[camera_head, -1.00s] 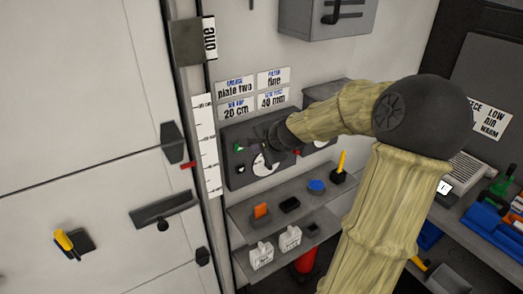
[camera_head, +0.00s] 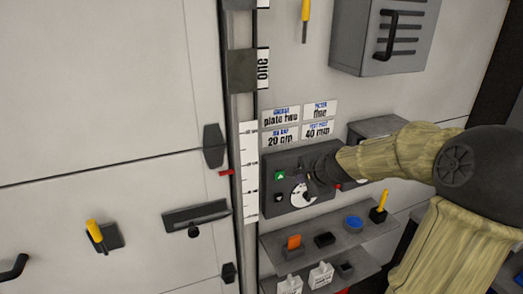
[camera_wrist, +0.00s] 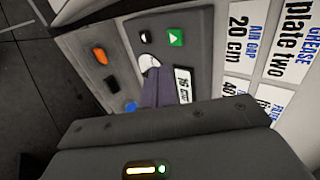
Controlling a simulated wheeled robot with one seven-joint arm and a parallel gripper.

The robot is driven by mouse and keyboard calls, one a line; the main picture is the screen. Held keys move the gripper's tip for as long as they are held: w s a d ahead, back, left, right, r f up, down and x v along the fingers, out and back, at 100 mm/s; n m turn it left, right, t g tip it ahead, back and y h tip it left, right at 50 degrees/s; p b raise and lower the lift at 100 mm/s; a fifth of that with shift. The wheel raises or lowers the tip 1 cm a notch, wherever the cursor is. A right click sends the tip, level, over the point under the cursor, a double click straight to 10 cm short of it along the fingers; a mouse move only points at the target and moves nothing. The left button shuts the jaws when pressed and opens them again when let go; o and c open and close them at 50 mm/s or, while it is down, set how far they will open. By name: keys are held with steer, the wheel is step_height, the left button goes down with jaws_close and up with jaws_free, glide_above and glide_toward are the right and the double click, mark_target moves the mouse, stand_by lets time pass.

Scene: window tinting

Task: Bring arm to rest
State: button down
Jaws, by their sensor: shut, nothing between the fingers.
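My gripper (camera_head: 312,186) is at the front of the dark grey control box (camera_head: 273,199) on the wall. In the wrist view its fingers (camera_wrist: 158,92) are together with nothing between them, close to the face of the box (camera_wrist: 192,50). I cannot tell whether they touch it. The box carries a green button (camera_head: 279,176), a black button (camera_head: 278,197) and a white dial (camera_head: 301,194), partly hidden by my fingers in the wrist view. My arm comes in from the right, in front of the wall.
Below the box, a shelf (camera_head: 325,250) holds an orange block (camera_head: 294,242), a black block (camera_head: 324,239), a blue round item (camera_head: 354,223) and a yellow-handled tool (camera_head: 383,200). A grey vented cabinet (camera_head: 388,35) hangs above. Label cards (camera_head: 300,121) are above the box.

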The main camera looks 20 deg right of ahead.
steer(key=s+a+f+n+g, duration=0.2)
steer(key=s+a+f+n, duration=0.15)
steer(key=a, duration=0.25)
steer(key=s+a+f+n+g, duration=0.2)
steer(key=a+f+n, duration=0.2)
steer(key=a, duration=0.1)
steer(key=s+a+f+n+g, duration=0.1)
steer(key=s+a+n, duration=0.2)
steer(key=s+n, duration=0.2)
steer(key=s+a+f+n+g, duration=0.1)
steer(key=s+a+f+n, duration=0.1)
steer(key=s+n, duration=0.3)
steer(key=s+a, duration=0.1)
steer(key=s, duration=0.2)
steer(key=shift+a+g, duration=0.35)
steer(key=shift+g, duration=0.05)
